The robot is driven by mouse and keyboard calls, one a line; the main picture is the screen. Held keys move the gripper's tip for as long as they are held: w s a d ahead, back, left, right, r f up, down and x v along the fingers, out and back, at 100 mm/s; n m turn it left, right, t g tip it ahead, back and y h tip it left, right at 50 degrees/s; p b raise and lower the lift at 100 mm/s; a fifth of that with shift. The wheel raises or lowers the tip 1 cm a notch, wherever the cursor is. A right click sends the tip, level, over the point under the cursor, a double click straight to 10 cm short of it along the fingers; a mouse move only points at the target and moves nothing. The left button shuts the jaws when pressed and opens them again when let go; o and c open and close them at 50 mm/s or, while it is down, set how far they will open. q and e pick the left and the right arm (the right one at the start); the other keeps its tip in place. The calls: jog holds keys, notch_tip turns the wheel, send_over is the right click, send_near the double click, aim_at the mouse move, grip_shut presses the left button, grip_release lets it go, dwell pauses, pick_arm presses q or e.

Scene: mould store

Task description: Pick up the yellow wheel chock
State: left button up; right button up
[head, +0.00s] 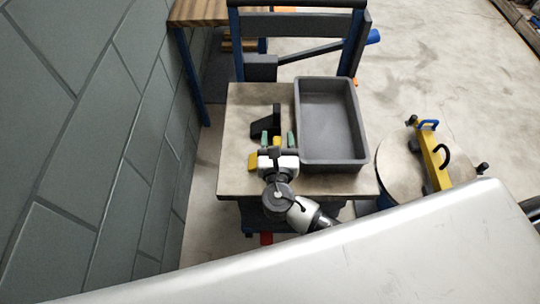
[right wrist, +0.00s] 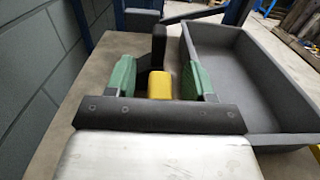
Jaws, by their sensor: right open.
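The yellow wheel chock (right wrist: 160,86) shows between the two green fingertips of my right gripper (right wrist: 163,80) in the right wrist view. A gap shows on both sides of it, and its lower part is hidden by the gripper. In the head view my right gripper (head: 277,139) is over the left part of the table, open, with a bit of yellow between its fingers. Another yellow patch (head: 253,162) shows just left of the gripper; I cannot tell whether it belongs to the same piece. My left gripper is not in view.
A black L-shaped piece (head: 267,122) stands just beyond the fingers. A grey open bin (head: 331,163), empty, fills the table's right side. The table top (head: 241,105) is bare at left. A round table (head: 395,160) with a yellow tool (head: 433,160) stands right; a block wall (head: 100,130) runs left.

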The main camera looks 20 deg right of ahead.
jog(key=shift+w+d, duration=0.1)
jog(key=shift+w, duration=0.35)
grip_shut()
jog(key=shift+r, duration=0.1)
